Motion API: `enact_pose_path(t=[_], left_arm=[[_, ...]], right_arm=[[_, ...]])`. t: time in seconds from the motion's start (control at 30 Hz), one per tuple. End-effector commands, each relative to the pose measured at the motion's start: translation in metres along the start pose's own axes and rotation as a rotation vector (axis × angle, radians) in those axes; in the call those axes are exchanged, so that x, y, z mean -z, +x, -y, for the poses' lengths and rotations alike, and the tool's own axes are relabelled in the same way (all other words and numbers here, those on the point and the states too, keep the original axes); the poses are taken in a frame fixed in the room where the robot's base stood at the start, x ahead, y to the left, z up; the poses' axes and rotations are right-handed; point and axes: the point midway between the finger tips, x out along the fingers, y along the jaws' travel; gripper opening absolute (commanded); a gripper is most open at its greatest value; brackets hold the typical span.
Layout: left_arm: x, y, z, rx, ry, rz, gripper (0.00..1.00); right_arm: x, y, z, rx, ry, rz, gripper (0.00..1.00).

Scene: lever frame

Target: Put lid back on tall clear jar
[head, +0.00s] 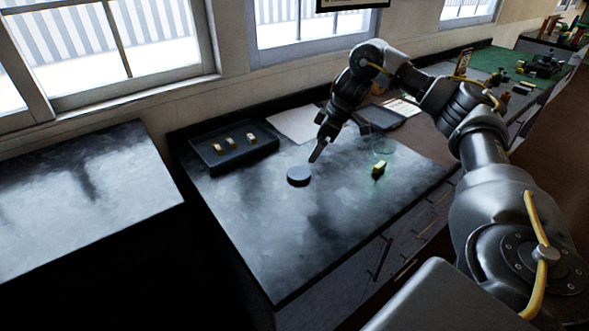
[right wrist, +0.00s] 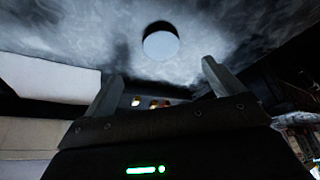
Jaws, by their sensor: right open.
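A round, flat disc, dark at its side with a greyish top, looks like the lid (head: 299,174). It lies on the dark counter and shows near the top of the right wrist view (right wrist: 161,42). The faint outline of a clear jar (head: 384,147) stands to the right of the lid, hard to make out. My right gripper (head: 317,155) is just above and behind the lid, apart from it. In the right wrist view its fingers (right wrist: 160,86) are spread with nothing between them. My left gripper is not in view.
A black tray (head: 213,162) with several small tan blocks sits at the counter's back left. A yellow block (head: 378,168) is just in front of or in the jar; I cannot tell which. Pale paper (head: 292,124) lies near the wall. The counter's front left is clear.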

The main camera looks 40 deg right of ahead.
Motion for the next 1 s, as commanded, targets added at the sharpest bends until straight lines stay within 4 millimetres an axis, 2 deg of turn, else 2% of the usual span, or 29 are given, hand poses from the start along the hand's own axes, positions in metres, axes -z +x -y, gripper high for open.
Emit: enact_pose_path(t=[0.13,0.23,0.47,0.6,1.0], left_arm=[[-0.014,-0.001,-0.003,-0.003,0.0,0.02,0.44],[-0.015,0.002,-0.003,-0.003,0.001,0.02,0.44],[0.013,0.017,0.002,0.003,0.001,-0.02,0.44],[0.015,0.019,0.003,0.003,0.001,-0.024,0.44],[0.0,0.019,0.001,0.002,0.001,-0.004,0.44]], right_arm=[[0.005,0.005,-0.001,0.004,-0.002,0.002,0.93],[0.006,0.012,-0.001,0.007,-0.004,0.004,0.93],[0.005,0.047,0.0,0.007,-0.003,0.004,0.93],[0.006,0.06,0.0,0.006,-0.004,0.004,0.93],[0.007,0.064,0.0,0.006,-0.005,0.003,0.93]])
